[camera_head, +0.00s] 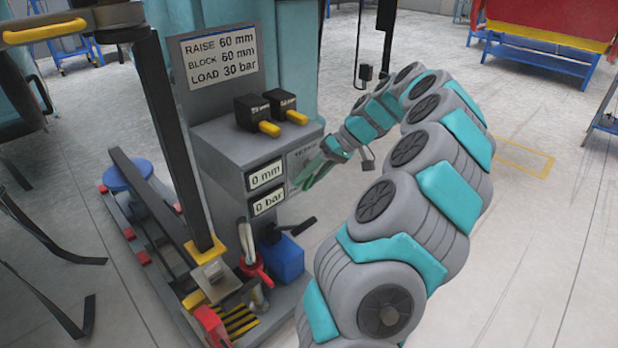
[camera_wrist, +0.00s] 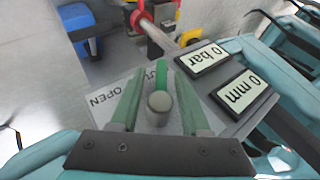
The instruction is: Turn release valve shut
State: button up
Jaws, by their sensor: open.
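The release valve (camera_wrist: 159,101) has a round grey knob and a green lever, and sits on a white label plate (camera_wrist: 106,99) on the side of the grey console. The word OPEN reads on the plate at left; another word near the lever is partly hidden. In the wrist view the lever points toward the top of the picture. My gripper (camera_wrist: 158,82) is open, with one pale green finger on each side of the valve. I cannot tell whether either finger touches it. In the head view my gripper (camera_head: 315,172) is at the console's right side, and the valve is hard to make out.
The console (camera_head: 225,150) carries displays reading 0 mm (camera_head: 266,175) and 0 bar (camera_head: 268,201). Two black switch boxes with yellow levers (camera_head: 269,129) stand on top. A blue box (camera_head: 285,258) and a red part (camera_head: 252,266) sit below. Open floor lies to the right.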

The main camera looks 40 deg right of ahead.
grip_shut()
jog(key=shift+y+b, duration=0.3)
jog(key=shift+a+r+y+b, duration=0.15)
jog(key=shift+r+y+b, duration=0.05)
jog(key=shift+y+b, duration=0.25)
grip_release()
dwell(0.4)
